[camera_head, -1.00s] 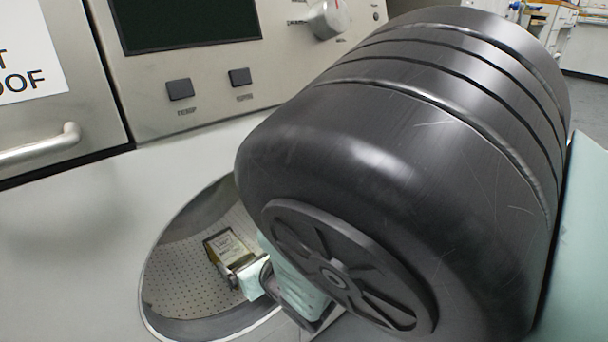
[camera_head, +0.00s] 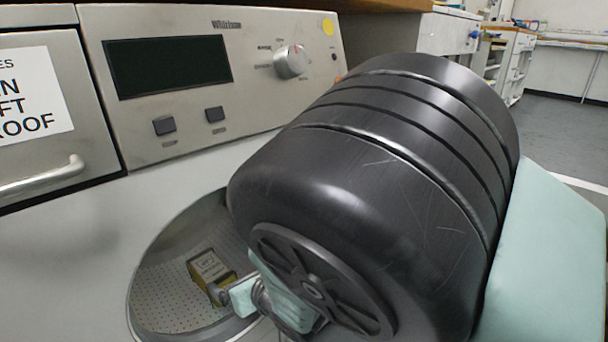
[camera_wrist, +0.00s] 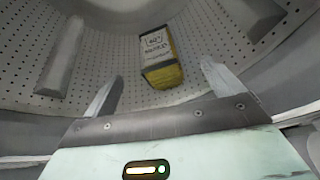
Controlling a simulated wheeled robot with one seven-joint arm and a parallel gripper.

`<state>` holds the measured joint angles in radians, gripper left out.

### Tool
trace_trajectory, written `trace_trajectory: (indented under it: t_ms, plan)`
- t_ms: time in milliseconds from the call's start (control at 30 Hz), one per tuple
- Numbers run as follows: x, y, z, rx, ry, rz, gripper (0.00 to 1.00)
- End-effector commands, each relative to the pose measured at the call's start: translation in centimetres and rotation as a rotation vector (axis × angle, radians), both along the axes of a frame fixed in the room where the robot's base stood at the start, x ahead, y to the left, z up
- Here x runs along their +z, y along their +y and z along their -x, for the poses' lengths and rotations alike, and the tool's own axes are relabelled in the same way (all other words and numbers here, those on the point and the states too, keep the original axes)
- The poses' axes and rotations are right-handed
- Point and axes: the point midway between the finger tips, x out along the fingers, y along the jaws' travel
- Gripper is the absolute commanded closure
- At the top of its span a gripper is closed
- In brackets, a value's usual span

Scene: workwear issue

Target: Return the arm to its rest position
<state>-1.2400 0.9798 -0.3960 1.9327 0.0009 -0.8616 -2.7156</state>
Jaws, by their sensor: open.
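My gripper (camera_wrist: 162,92) is open at the mouth of the washer drum, its two fingers apart with nothing between them. In the head view my gripper (camera_head: 232,292) shows only in part, because my dark arm hides much of it. A small yellow and dark box with a white label (camera_wrist: 160,57) lies inside the drum, beyond the fingertips and apart from them. The same box (camera_head: 210,275) shows in the head view on the drum's perforated wall, close to the gripper.
The perforated drum (camera_head: 160,292) has a round rim close around my gripper; raised ribs (camera_wrist: 62,62) stand inside it. The washer's control panel (camera_head: 235,120) with screen and knob is above. A drawer handle (camera_head: 45,178) juts out at left. Open floor (camera_head: 560,105) shows at far right.

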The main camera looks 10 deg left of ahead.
Motion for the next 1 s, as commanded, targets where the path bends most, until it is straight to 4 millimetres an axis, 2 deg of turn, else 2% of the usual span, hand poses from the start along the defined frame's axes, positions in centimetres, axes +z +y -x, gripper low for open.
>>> trace_trajectory:
  t_ms: [33, 167, 367, 500, 700, 833, 1000]
  plan:
    - [1.3, -0.8, -0.4, -0.053, 0.065, -0.029, 0.07]
    - [4.3, -3.9, -0.8, -0.268, 0.344, -0.147, 0.07]
    - [9.8, -9.7, 1.0, -0.700, 0.844, -0.378, 0.07]
    - [14.2, -13.8, 3.9, -1.037, 1.155, -0.538, 0.07]
    - [20.6, -19.8, 9.5, -1.560, 1.468, -0.748, 0.07]
    - [24.3, -23.8, 13.6, -1.914, 1.554, -0.878, 0.07]
    - [27.6, -28.3, 18.3, -2.323, 1.522, -1.042, 0.07]
